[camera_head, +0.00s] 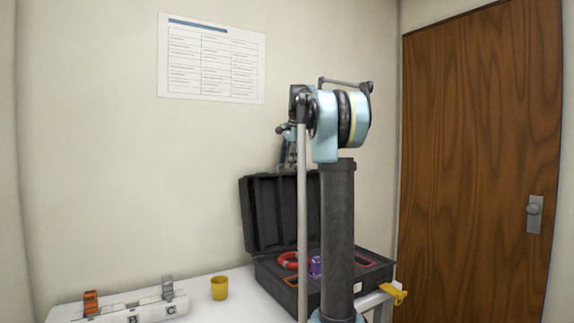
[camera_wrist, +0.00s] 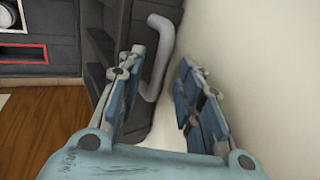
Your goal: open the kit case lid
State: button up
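The kit case (camera_head: 378,270) is black and stands on the white table. Its lid (camera_head: 258,213) is raised, tilted back a little towards the wall. In the wrist view the lid (camera_wrist: 98,50) is a dark ribbed panel at left of centre. A grey bent bar (camera_wrist: 158,60), which looks like the lid's handle, shows between my fingers. My gripper (camera_wrist: 165,95) is open, with the lid beside its left finger and the wall beyond its right one. I cannot tell whether a finger touches the lid. In the head view my gripper (camera_head: 287,152) is at the lid's top edge, partly hidden by my arm.
Inside the case are a red ring-shaped item (camera_head: 288,261) and a purple item (camera_head: 315,266). A yellow cup (camera_head: 219,288) and a white lettered block (camera_head: 140,306) stand to the left. A yellow item (camera_head: 396,292) is at the table's right end. The wall is close behind the lid.

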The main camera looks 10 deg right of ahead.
jog(key=shift+w+f, duration=0.1)
jog(key=shift+f, duration=0.25)
jog(key=shift+c, duration=0.5)
grip_shut()
jog(key=s+d+r+t+y, duration=0.1)
jog(key=s+d, duration=0.3)
jog(key=s, duration=0.7)
jog(key=shift+d+r+t, duration=0.2)
jog(key=shift+d+t, duration=0.1)
jog(key=shift+t, duration=0.5)
jog(key=shift+s, duration=0.1)
